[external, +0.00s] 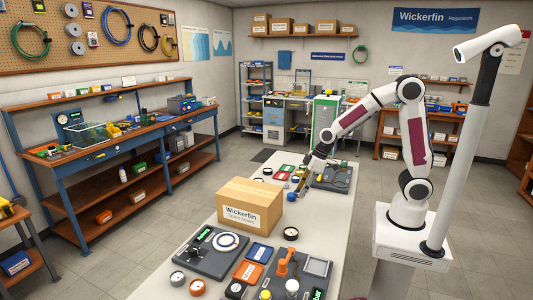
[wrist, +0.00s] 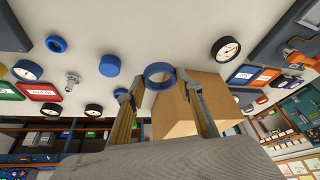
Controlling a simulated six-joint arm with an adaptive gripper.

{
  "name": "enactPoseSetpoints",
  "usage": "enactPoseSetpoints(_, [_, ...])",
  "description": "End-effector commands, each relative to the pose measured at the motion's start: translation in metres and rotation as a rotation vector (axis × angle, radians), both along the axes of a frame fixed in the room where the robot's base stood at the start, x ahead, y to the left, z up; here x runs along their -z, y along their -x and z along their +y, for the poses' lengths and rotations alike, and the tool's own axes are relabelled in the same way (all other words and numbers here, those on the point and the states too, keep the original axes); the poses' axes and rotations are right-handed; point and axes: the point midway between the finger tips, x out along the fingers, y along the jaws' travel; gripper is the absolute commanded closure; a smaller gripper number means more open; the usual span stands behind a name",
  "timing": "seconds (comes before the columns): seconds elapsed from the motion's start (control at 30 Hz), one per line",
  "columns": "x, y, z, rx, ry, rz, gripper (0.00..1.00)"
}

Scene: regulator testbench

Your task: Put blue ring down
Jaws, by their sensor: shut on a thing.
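A blue ring (wrist: 147,80) is between the fingertips of my gripper (wrist: 155,85) in the wrist view, and the gripper is shut on it. In the external view my gripper (external: 301,186) is low over the long white table, just behind the cardboard box. A blue spot (external: 291,196) shows near its tip there, too small to tell whether it is the held ring. In the wrist view another blue ring (wrist: 57,44) and a blue round piece (wrist: 109,65) lie on the table. I cannot tell whether the held ring touches the table.
A cardboard box (external: 236,215) stands close to my gripper; it also shows in the wrist view (wrist: 180,112). A grey test panel (external: 211,250) is at the table's near end. Bare white table shows between the pieces.

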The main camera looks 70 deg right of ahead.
Motion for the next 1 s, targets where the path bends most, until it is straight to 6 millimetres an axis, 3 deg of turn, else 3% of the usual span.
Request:
enactPoseSetpoints(0.6, [0.026,-0.014,-0.058,0.370,0.001,-0.020,0.74])
enactPoseSetpoints(0.8, [0.041,-0.011,-0.082,0.401,0.032,-0.013,0.74])
enactPoseSetpoints(1.0, [0.044,-0.010,-0.089,0.415,0.033,-0.006,0.74])
